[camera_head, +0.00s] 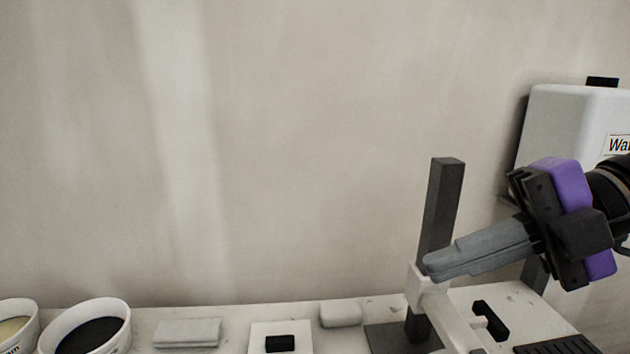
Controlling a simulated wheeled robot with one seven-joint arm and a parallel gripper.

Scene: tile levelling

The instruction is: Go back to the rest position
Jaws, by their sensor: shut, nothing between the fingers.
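My gripper (428,266) comes in from the right edge, with a purple and black body and grey fingers pointing left. The fingers are shut together with nothing between them. They show in front of a dark upright post (441,205) and just above a white bracket-like part (436,302) at its lower end. I cannot tell whether the fingers touch either one.
A white table (240,312) runs along the bottom. It bears a bowl of dark material (118,312), a bowl of pale material (27,340), a grey slab (187,332), a white block (341,314) and a black block (280,344). A white labelled container (560,125) stands right. The wall's left side is unobstructed.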

